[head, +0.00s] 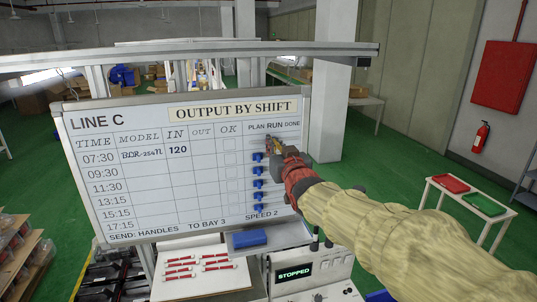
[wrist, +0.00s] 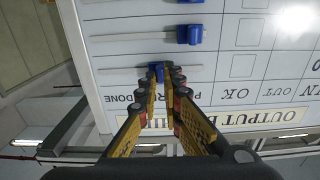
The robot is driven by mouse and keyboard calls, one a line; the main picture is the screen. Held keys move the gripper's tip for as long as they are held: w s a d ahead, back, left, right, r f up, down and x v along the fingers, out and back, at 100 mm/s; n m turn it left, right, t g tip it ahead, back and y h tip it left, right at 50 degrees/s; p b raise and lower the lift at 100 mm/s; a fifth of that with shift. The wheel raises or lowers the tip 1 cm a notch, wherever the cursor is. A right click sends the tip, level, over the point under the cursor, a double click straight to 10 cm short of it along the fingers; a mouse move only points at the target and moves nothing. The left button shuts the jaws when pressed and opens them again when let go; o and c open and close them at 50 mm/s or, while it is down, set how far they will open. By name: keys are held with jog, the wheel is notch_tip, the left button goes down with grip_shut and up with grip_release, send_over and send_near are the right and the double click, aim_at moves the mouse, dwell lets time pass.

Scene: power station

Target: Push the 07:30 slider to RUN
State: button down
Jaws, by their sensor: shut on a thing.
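The LINE C shift board (head: 150,200) stands in front of me, its 07:30 row at the top. My gripper (head: 272,147) reaches in from the right to that row's slider track. In the wrist view, where the board appears upside down, my gripper (wrist: 165,74) is shut on the 07:30 slider's blue knob (wrist: 157,72). The fingers hide most of the knob and the RUN label there. The knob sits around the RUN column, farther toward DONE than the 09:30 slider (wrist: 190,35). In the head view the gripper covers the 07:30 knob.
Several other blue sliders (head: 258,183) sit below in a column on the PLAN side. A blue eraser-like block (head: 249,239) lies on the ledge under the board. A console reading STOPPED (head: 294,273) stands below right. A metal rail (head: 200,58) runs above the board.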

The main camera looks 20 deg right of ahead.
jog(key=shift+d, duration=0.75)
jog(key=c, duration=1.9)
grip_release()
jog(key=shift+s, duration=0.1)
jog(key=s, duration=1.1)
jog(key=shift+s, duration=0.4)
